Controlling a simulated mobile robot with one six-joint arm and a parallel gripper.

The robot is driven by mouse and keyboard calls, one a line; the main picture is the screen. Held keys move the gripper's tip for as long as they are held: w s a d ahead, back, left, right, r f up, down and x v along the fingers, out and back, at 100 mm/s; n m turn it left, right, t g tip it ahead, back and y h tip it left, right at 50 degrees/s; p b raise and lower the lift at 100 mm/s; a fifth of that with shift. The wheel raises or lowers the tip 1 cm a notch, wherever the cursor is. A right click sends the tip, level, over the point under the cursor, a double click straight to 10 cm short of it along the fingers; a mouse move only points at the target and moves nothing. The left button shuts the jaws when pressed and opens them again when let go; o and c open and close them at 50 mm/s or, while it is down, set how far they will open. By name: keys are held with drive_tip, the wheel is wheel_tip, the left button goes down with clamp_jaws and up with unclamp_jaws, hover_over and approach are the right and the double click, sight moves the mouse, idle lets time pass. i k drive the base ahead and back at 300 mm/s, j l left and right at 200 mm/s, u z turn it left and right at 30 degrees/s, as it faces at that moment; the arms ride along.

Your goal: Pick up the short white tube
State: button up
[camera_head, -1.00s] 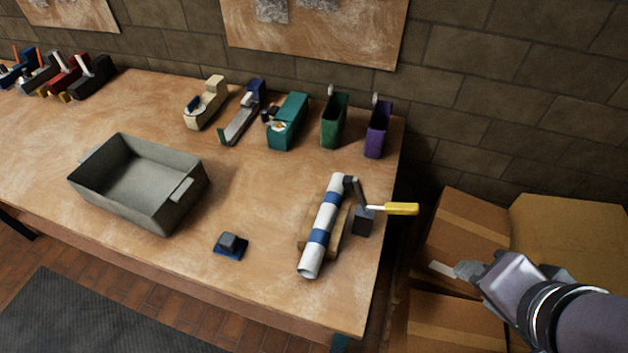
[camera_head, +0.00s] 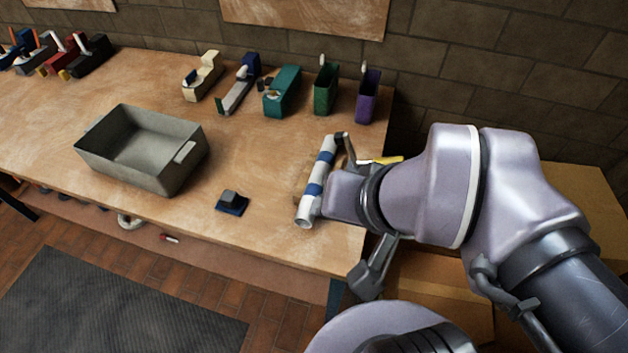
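A white tube (camera_head: 305,208) with blue bands lies near the right end of the wooden table, its far end tilted toward the wall. It lies on a small wooden block (camera_head: 301,180), with a dark clamp (camera_head: 344,150) and its yellow handle (camera_head: 385,160) beside its far end. I cannot tell whether the tube is one piece or several. My gripper (camera_head: 320,204) is at the right side of the tube's near half, pointing left. Its fingers are small and mostly hidden, so their opening and any contact with the tube are unclear.
A grey open bin (camera_head: 100,157) stands left of the tube. A small dark block on a blue base (camera_head: 232,202) lies between them. Several tools and holders, including a green holder (camera_head: 325,92) and a purple holder (camera_head: 367,98), line the back. Cardboard boxes (camera_head: 575,190) stand right of the table.

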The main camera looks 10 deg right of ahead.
sight(324, 162)
drive_tip(key=i+j+z, duration=0.15)
drive_tip(key=j, duration=0.25)
drive_tip(key=i+j+z, duration=0.15)
drive_tip(key=j, duration=0.2)
drive_tip(key=i+j+z, duration=0.15)
drive_tip(key=j, duration=0.25)
drive_tip(key=k, duration=0.05)
